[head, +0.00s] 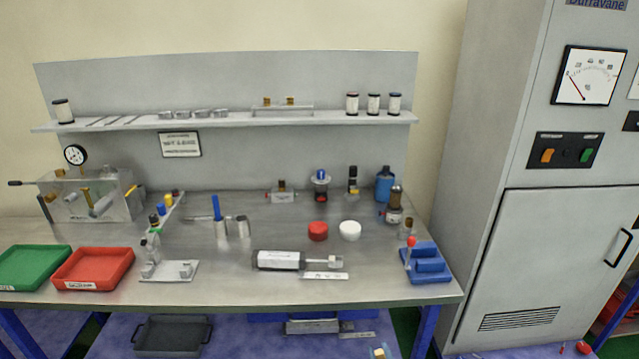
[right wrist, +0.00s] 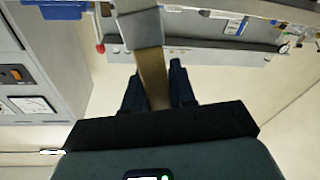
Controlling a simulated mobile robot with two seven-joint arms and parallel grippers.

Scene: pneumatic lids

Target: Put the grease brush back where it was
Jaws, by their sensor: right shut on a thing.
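My right gripper (right wrist: 155,78) is shut on a flat tan handle (right wrist: 152,82), seen in the right wrist view between its two dark fingers. A wider grey piece (right wrist: 140,28) sits at the far end of this handle; it looks like the grease brush, though its tip is cut off by the frame. My left gripper is in neither view.
The steel bench (head: 200,262) holds a red tray (head: 93,268), a green tray (head: 35,268), metal cups (head: 243,227), a white-labelled cylinder (head: 280,260) and a blue block (head: 428,264) with a red-knobbed lever. A shelf (head: 230,121) runs behind. A grey cabinet (head: 530,260) stands at right.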

